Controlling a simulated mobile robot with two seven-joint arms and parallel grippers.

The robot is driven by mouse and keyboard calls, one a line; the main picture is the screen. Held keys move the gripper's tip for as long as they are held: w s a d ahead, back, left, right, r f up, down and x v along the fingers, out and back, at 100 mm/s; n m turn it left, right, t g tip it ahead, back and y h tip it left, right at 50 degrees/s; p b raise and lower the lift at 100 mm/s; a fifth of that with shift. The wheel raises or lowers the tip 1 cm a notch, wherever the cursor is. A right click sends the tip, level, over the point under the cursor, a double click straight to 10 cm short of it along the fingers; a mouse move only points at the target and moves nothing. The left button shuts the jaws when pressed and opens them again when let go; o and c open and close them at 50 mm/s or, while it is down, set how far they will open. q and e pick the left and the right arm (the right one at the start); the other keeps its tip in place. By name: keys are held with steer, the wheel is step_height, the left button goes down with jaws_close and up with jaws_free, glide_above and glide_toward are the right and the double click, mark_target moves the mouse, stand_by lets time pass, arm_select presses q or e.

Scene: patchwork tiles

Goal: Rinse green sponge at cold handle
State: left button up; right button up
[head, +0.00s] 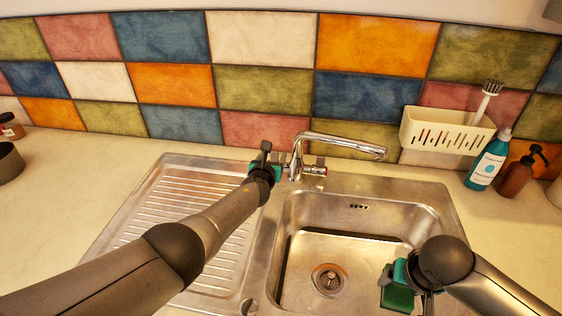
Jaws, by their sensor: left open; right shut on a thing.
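The chrome tap (345,142) stands behind the sink, its spout reaching right over the basin (345,245). A handle with a red mark (321,171) is on the tap's right side. My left gripper (266,155) is open, close to the left side of the tap. It hides most of what lies there, so the cold handle is not clear, and I cannot tell whether they touch. The green sponge (397,298) is in my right gripper (396,278), over the front right of the basin. I see no water running from the spout.
A ribbed drainboard (185,200) lies left of the basin. A cream caddy with a brush (445,131) hangs on the tiled wall. A teal bottle (487,163) and a brown pump bottle (516,178) stand at the right. The basin middle is clear around the drain (329,280).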

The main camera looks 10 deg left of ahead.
step_height(320, 180, up, 8)
steer(key=p, duration=0.7)
steer(key=shift+r, duration=0.1)
steer(key=shift+r+p, duration=0.3)
steer(key=shift+p, duration=0.25)
arm_select(q)
steer(key=v, duration=0.9)
steer(key=shift+s, duration=0.3)
